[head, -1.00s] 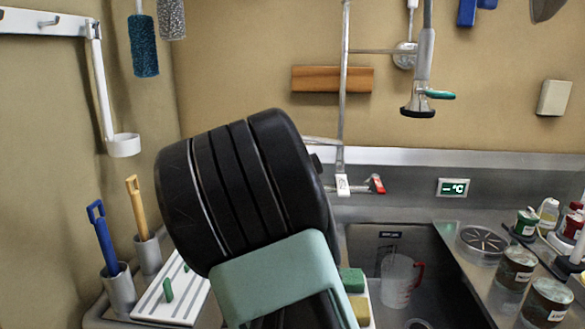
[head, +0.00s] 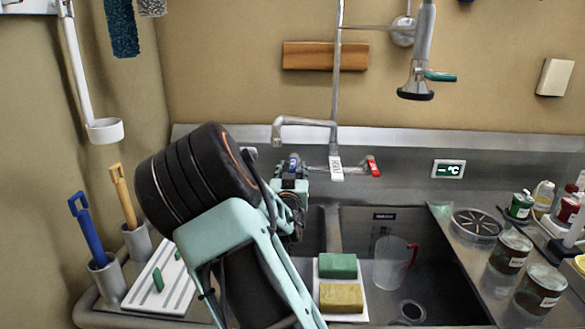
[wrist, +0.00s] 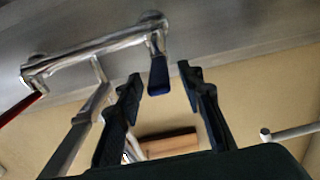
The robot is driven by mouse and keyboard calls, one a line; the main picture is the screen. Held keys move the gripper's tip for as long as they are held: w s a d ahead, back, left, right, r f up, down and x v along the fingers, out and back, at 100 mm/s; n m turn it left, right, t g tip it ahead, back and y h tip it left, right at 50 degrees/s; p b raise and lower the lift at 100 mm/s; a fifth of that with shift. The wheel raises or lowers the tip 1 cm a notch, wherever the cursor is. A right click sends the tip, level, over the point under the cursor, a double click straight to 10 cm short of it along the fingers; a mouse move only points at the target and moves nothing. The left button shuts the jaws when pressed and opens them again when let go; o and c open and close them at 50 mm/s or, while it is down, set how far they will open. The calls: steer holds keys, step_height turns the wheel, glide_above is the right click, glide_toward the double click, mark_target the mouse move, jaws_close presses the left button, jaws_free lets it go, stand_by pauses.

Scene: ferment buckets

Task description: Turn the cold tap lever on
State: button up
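The cold tap lever (wrist: 158,76) is a short blue handle on the left end of the chrome mixer tap. In the wrist view it lies between the two dark fingers of my gripper (wrist: 161,79). The fingers are open, with a gap showing on each side of the lever. In the head view my gripper (head: 291,180) is at the tap's left end, partly hidden by my arm. The red lever (head: 373,166) is on the tap's right end; it also shows at the left edge of the wrist view (wrist: 18,109).
The spout (head: 300,121) and riser pipe (head: 337,80) stand close to my gripper. Below are the sink with a clear jug (head: 392,262), and a green sponge (head: 338,265) and yellow sponge (head: 341,297) on a white tray. A spray head (head: 415,82) hangs at upper right.

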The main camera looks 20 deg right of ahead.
steer(key=shift+w+d, duration=0.2)
steer(key=shift+w, duration=0.3)
jaws_close()
